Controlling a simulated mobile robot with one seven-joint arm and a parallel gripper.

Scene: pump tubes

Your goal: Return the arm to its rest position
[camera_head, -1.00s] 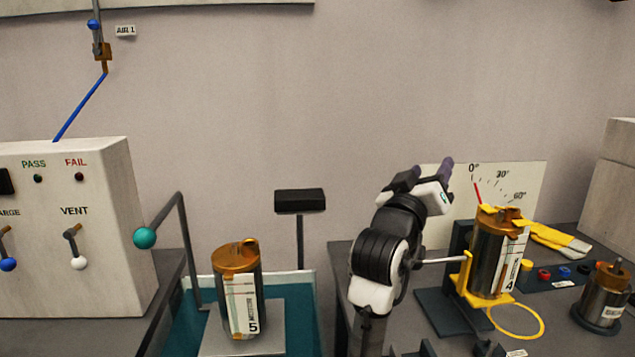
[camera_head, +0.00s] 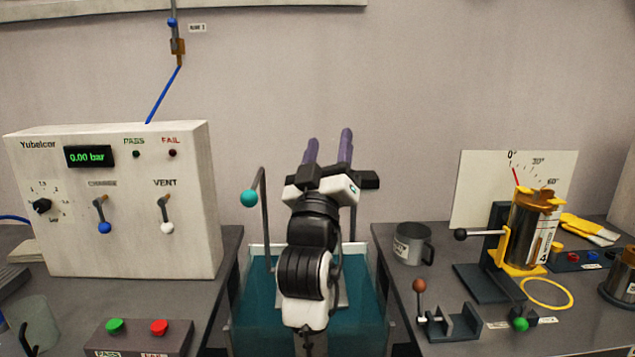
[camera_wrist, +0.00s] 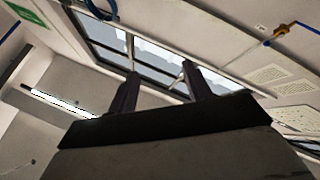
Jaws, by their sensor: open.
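My gripper (camera_head: 328,150) is raised in the middle of the head view, its two purple fingers pointing up, apart and with nothing between them. My white and black arm stands in front of the teal tank (camera_head: 262,305) and hides much of it. In the wrist view my gripper (camera_wrist: 158,88) also shows two spread, empty fingers, with windows and a ceiling lamp beyond. The metal canister marked 4 (camera_head: 528,235) stands in the yellow holder at the right, away from my gripper. The canister marked 5 is not visible now.
A white test panel (camera_head: 110,235) reading 0.00 bar stands at the left. A teal-knobbed lever (camera_head: 249,198) rises close to the left of my arm. A grey mug (camera_head: 412,243) and a small fixture (camera_head: 450,325) are on the right bench. The air above is clear.

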